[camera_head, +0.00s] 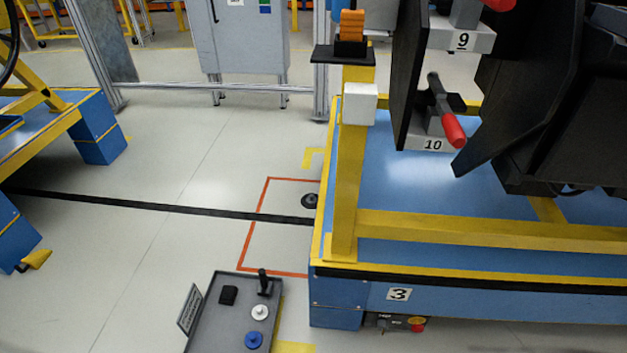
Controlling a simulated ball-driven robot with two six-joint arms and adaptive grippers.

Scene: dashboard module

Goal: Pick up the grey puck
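A light grey-white puck (260,312) lies in the dark grey tray (214,335) at the bottom of the head view. A blue puck (253,340) lies just below it in the same tray. A black block (228,295) and a black upright handle-like piece (264,284) are also in the tray, above the pucks. Nothing covers the light puck. Neither of my grippers shows in this view.
A blue cart (470,295) with a yellow frame and the number 3 fills the right side. Large black panels (570,100) and red-tipped handles (453,130) stand above it. A dark round object (310,201) lies on the floor by an orange outline. Floor left of the tray is clear.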

